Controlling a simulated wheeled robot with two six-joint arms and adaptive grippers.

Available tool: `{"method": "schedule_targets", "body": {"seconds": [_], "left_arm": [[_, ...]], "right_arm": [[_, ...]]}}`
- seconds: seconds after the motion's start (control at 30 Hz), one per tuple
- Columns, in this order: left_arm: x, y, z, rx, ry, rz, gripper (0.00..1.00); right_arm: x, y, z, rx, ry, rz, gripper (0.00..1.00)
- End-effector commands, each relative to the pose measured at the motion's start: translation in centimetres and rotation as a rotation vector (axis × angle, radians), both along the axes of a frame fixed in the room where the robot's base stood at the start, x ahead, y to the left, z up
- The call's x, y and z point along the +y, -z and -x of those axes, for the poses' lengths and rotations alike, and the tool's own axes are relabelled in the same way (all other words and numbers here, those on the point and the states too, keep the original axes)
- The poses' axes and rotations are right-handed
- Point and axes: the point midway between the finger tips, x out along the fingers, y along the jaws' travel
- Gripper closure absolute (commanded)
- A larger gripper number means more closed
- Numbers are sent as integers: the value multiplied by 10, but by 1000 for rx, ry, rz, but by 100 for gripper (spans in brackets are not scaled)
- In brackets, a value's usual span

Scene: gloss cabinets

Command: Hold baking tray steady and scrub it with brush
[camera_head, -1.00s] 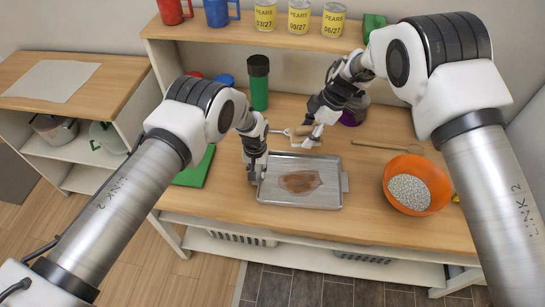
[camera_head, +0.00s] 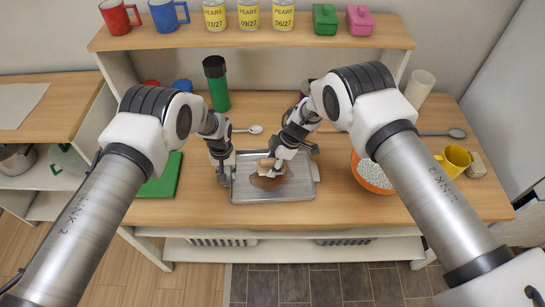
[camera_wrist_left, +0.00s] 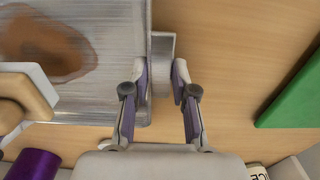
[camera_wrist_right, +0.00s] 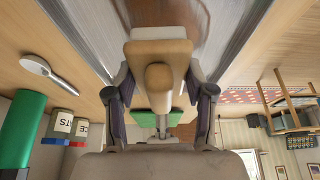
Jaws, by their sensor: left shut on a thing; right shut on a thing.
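The grey metal baking tray (camera_head: 300,186) lies flat on the wooden counter, with a brown stain (camera_head: 266,183) on its middle. My left gripper (camera_head: 228,172) is at the tray's left side. In the left wrist view it is shut on the tray's end handle (camera_wrist_left: 163,60). My right gripper (camera_head: 281,160) is over the tray, shut on the wooden handle of the brush (camera_wrist_right: 158,75). The brush head (camera_head: 265,163) is over the stain's back part. Whether its bristles touch the tray cannot be told.
An orange bowl of pale grains (camera_head: 374,178) stands right of the tray, partly behind my right arm. A green board (camera_head: 162,178) lies to the left, a green bottle (camera_head: 216,85) behind. A spoon (camera_head: 252,130) lies behind the tray. A yellow mug (camera_head: 454,161) is far right.

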Motion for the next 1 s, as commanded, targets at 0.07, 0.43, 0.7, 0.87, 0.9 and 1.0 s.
{"method": "schedule_targets", "body": {"seconds": [0.07, 0.43, 0.7, 0.87, 0.9, 1.0], "left_arm": [[0, 0, 0, 0, 0, 0, 100], [0, 0, 0, 0, 0, 0, 100], [0, 0, 0, 0, 0, 0, 100], [0, 0, 0, 0, 0, 0, 100], [0, 0, 0, 0, 0, 0, 100], [0, 0, 0, 0, 0, 0, 100]], "right_arm": [[0, 2, 0, -1, 0, 0, 74], [0, 3, -1, -1, 0, 0, 74], [0, 5, -1, -1, 0, 0, 74], [0, 10, 0, 0, 0, 0, 74], [0, 11, 0, 0, 0, 0, 74], [0, 13, 0, -1, 0, 0, 74]]}}
